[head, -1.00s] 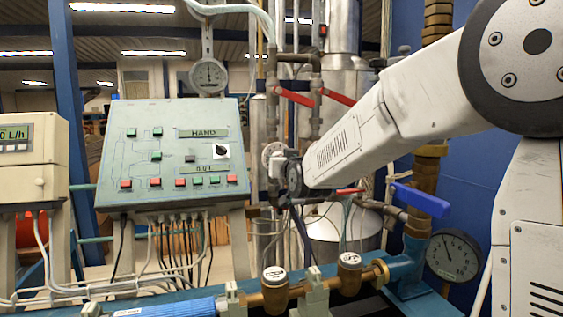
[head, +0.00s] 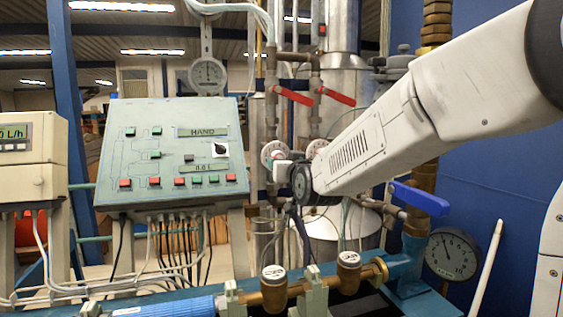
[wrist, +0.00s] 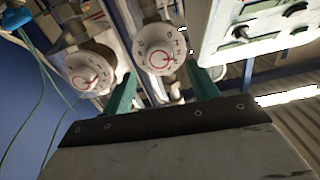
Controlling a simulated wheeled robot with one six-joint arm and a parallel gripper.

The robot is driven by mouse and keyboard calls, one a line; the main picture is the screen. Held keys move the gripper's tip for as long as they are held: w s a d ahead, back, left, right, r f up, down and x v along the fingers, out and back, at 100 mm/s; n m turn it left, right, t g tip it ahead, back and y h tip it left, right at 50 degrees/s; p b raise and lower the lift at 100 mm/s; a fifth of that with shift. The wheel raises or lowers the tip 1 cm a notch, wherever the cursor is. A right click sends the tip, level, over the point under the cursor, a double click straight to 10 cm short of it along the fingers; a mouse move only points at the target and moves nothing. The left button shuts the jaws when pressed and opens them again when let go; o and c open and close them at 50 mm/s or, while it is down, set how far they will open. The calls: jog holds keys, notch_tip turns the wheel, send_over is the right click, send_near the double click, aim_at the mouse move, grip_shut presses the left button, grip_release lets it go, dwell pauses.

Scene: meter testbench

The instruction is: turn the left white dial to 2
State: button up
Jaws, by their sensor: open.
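The left white dial (head: 273,152) is on the pipework right of the control panel. It also shows in the wrist view (wrist: 160,50), upper middle, with a red ring mark and dark characters around its face; its setting is too small to read. A second white dial (head: 316,148) is to its right, partly behind my arm in the head view; in the wrist view it is on the left (wrist: 86,72). My gripper (wrist: 160,72) is open, its two green fingers apart, with the left dial just beyond and between the fingertips. I cannot tell whether they touch it.
The sloped control panel (head: 120,185) with buttons and a black knob is left of the dials. Red lever handles (head: 293,95) are above the dials. A blue lever (head: 420,199) and a pressure gauge (head: 452,254) are at the right. Brass fittings (head: 275,296) line the front pipe.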

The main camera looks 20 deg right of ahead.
jog(key=s, duration=0.3)
dwell(0.4)
jog(key=s+f+n+g, duration=0.1)
jog(key=s+f+g, duration=0.85)
jog(key=f, duration=0.45)
jog(key=s+d+g, duration=0.1)
jog(key=s+g, duration=0.2)
jog(key=s, duration=1.2)
jog(key=s+d+f+g, duration=0.1)
jog(key=s+g, duration=0.3)
jog(key=s, duration=1.2)
jog(key=shift+d, duration=0.55)
